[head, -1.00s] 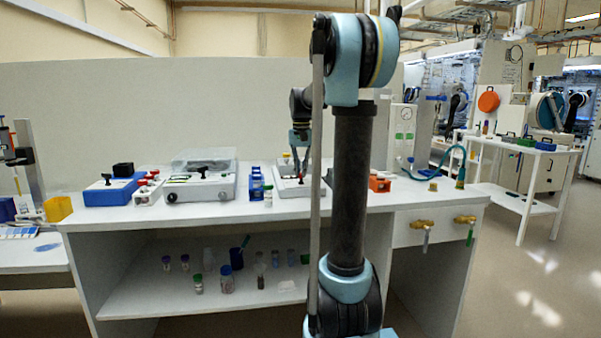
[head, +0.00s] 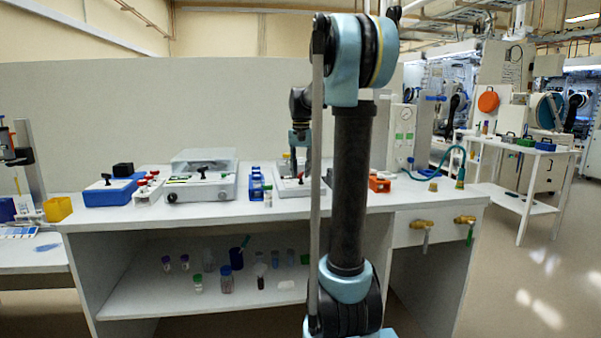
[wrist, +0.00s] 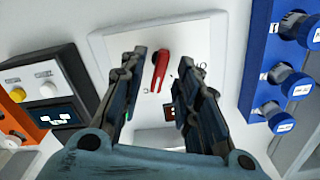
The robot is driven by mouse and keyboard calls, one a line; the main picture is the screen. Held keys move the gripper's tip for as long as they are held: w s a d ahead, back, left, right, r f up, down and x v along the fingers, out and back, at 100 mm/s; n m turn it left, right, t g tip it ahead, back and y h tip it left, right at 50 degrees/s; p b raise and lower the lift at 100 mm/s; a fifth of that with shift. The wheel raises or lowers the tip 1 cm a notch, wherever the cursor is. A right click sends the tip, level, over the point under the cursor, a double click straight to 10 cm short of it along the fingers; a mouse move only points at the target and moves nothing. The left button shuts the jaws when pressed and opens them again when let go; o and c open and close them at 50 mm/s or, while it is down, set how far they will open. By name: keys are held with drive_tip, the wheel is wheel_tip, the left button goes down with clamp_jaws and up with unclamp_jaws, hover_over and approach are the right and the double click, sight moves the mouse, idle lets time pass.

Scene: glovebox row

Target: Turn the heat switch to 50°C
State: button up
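A red heat switch lever (wrist: 160,68) sits on a white panel (wrist: 118,42) in the wrist view. Small markings lie around it, too blurred to read, so I cannot tell its setting. My gripper (wrist: 164,76) is open, with one dark finger on each side of the lever. I see a gap on both sides of the lever; whether a finger touches it is unclear. In the head view my gripper (head: 301,165) is over the white device (head: 288,190) on the bench, and my arm hides part of that device.
A blue rack with capped vials (wrist: 259,75) stands close on the right in the wrist view. An orange and black box (wrist: 62,70) is close on the left. In the head view, a white balance-like device (head: 200,190) and a blue box (head: 105,194) stand further left.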

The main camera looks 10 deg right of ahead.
sight(301, 172)
wheel_tip(301, 172, up, 12)
idle(0.7)
drive_tip(key=shift+f, duration=0.1)
idle(0.4)
drive_tip(key=s+f+n+t, duration=0.2)
drive_tip(key=s+f+n, duration=0.2)
drive_tip(key=s+f, duration=2.9)
drive_tip(key=shift+s+a+f+n, duration=0.15)
drive_tip(key=shift+s+n, duration=0.25)
drive_tip(key=shift+s, duration=0.75)
